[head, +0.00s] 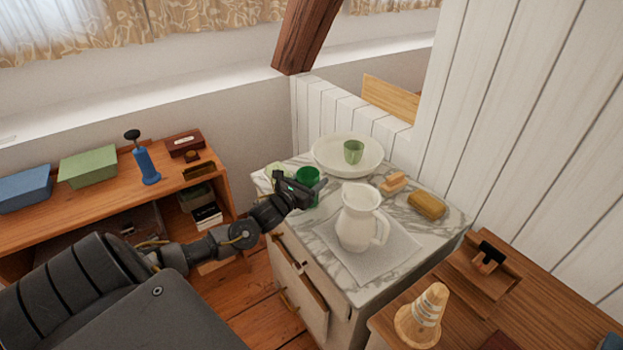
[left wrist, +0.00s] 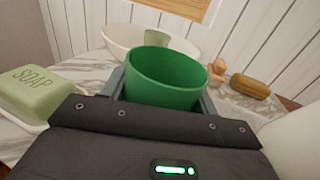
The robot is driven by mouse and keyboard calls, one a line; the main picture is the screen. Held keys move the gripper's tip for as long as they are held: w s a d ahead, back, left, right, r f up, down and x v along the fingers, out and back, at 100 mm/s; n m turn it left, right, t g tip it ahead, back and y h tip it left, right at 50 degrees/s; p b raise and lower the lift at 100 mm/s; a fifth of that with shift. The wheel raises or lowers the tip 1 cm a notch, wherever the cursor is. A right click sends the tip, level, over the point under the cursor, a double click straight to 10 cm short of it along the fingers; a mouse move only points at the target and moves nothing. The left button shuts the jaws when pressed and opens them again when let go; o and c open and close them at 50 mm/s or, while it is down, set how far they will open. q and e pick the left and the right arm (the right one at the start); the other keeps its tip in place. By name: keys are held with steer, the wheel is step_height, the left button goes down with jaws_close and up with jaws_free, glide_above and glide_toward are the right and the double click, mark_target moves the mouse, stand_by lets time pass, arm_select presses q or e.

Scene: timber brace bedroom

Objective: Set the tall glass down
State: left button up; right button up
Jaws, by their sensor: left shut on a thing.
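The tall glass is green; its rim shows in the head view (head: 308,174) and it stands between the fingers in the left wrist view (left wrist: 166,76). My left gripper (head: 306,190) is shut on it, over the left part of the marble-topped washstand (head: 338,268). The glass looks upright. Its base is hidden behind the gripper, so I cannot tell whether it touches the marble. My right gripper is not in view.
A white pitcher (head: 357,220) stands on a cloth right of the glass. Behind is a white basin (head: 324,158) holding a pale green cup (head: 353,151). A green soap box (left wrist: 40,92) is close left. A brush (head: 427,205) lies right.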

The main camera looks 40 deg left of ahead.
arm_select(q)
steer(key=shift+f, duration=0.1)
steer(key=o, duration=1.1)
steer(key=shift+s, duration=0.1)
steer(key=s+b, duration=0.1)
steer(key=s, duration=1)
steer(key=shift+s+d, duration=0.15)
steer(key=shift+s, duration=0.25)
